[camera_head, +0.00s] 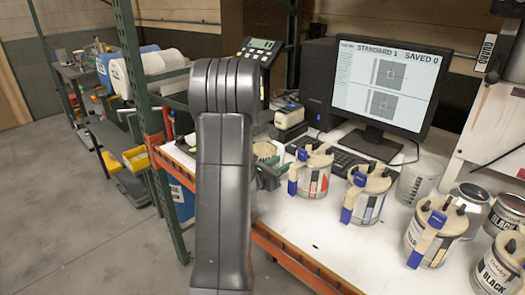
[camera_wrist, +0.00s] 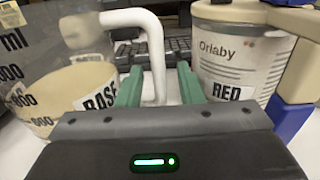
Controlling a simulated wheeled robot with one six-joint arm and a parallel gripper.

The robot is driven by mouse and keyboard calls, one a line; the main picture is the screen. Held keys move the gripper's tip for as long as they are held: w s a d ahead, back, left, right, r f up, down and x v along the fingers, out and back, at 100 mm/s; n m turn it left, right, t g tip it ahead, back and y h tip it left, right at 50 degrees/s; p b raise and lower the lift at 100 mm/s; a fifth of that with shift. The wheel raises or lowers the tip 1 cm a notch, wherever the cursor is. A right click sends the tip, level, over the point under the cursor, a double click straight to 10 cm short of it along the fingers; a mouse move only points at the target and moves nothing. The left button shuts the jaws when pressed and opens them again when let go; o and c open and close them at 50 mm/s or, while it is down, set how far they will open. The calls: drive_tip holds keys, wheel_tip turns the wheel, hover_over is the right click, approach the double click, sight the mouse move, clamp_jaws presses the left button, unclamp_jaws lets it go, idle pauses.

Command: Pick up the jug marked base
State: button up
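The jug marked base (camera_wrist: 60,95) is on the left of the wrist view, a clear jug with cream contents, a black BASE label and volume marks. Its white handle (camera_wrist: 155,60) stands upright between the two green fingers of my gripper (camera_wrist: 159,70). The fingers are open, with a gap visible between the handle and the right finger. In the head view my gripper (camera_head: 268,174) is low over the white bench beside a cream-coloured vessel (camera_head: 265,149), which my arm partly hides.
A tin marked RED (camera_wrist: 235,55) stands close to the right finger. Several clamped tins, including one with a blue-handled clamp (camera_head: 367,190), line the bench to the right. A keyboard (camera_head: 335,160) and monitor (camera_head: 388,85) are behind. A green rack post (camera_head: 140,90) stands left of my arm.

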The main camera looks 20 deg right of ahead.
drive_tip(key=shift+w+d, duration=0.2)
drive_tip(key=shift+d, duration=0.2)
drive_tip(key=shift+c, duration=0.2)
clamp_jaws()
idle(1.0)
